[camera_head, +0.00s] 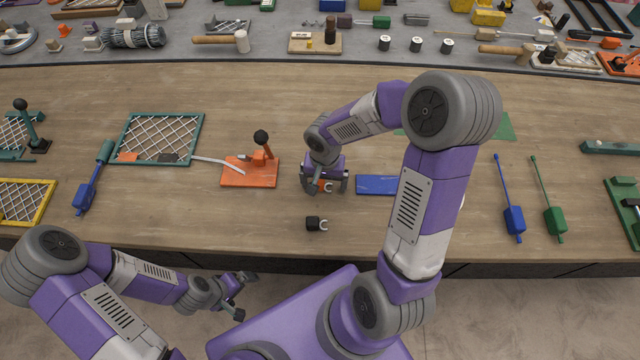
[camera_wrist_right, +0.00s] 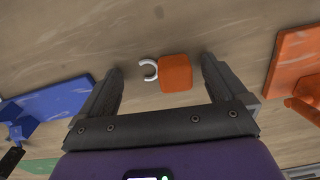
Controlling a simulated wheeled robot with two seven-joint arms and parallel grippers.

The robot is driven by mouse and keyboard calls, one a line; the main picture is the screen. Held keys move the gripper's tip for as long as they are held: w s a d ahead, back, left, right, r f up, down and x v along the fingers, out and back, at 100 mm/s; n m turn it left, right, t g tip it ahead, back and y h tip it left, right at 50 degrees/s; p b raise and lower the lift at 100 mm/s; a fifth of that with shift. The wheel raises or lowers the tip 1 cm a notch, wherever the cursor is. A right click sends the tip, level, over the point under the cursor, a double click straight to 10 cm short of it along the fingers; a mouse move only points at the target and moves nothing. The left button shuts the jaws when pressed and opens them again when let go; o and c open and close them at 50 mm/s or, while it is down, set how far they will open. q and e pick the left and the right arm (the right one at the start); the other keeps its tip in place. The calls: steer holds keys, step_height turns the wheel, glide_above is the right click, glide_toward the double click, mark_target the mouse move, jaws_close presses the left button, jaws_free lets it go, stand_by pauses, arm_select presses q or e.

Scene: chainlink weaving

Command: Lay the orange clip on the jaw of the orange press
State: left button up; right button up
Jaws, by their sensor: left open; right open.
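The orange clip (camera_head: 325,187), a small orange block with a pale C-shaped hook, lies on the wooden table. In the right wrist view the clip (camera_wrist_right: 176,73) sits between the spread fingers of my right gripper (camera_wrist_right: 161,68), with visible gaps on both sides. In the head view my right gripper (camera_head: 327,189) is over the clip, open and partly hiding it. The orange press (camera_head: 235,179) stands to the left, with a flat base and an upright lever with a black knob; its edge also shows in the right wrist view (camera_wrist_right: 296,55). My left gripper (camera_head: 242,295) is open and empty, off the table's front edge.
A black clip (camera_head: 313,224) lies nearer the front edge. A blue plate (camera_head: 375,185) is right of my right gripper, partly behind my arm. A green-framed mesh panel (camera_head: 203,128) and a pale rod (camera_head: 213,161) are left of the press. Bare table separates clip and press.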

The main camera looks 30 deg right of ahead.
steer(key=c, duration=1.1)
